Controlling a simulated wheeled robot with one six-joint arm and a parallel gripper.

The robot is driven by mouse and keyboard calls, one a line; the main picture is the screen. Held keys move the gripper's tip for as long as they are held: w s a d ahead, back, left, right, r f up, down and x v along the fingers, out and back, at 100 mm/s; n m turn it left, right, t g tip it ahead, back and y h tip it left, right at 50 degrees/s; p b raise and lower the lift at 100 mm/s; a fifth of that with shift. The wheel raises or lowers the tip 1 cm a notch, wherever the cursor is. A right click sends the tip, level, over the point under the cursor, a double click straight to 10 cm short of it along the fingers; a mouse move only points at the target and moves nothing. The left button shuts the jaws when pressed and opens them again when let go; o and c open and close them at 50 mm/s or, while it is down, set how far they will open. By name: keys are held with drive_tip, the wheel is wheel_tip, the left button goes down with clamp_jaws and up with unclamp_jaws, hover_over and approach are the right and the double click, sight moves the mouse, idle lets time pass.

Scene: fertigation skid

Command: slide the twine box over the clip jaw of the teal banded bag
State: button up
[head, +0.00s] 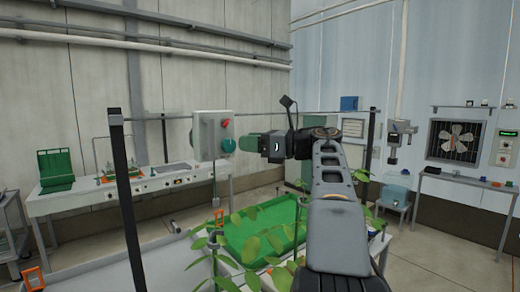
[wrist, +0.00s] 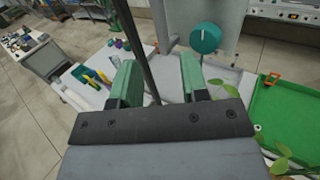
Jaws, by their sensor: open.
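My gripper (head: 250,143) is at the end of my raised arm, in front of the grey control box in the head view. In the wrist view its two green fingers stand apart with nothing held between them (wrist: 158,78). A dark upright post shows in the gap between the fingers, and I cannot tell how far behind them it is. I cannot make out the twine box, the teal banded bag or its clip jaw in either view.
The control box (head: 208,124) has a red knob and a teal knob (wrist: 205,38). A green tray (wrist: 285,112) with leafy plants lies below my arm. A dark post (head: 127,190) stands at left. A white surface (wrist: 82,82) holds tools. Benches line the walls; floor shows at right.

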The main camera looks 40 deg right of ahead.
drive_tip(key=shift+v, duration=1.25)
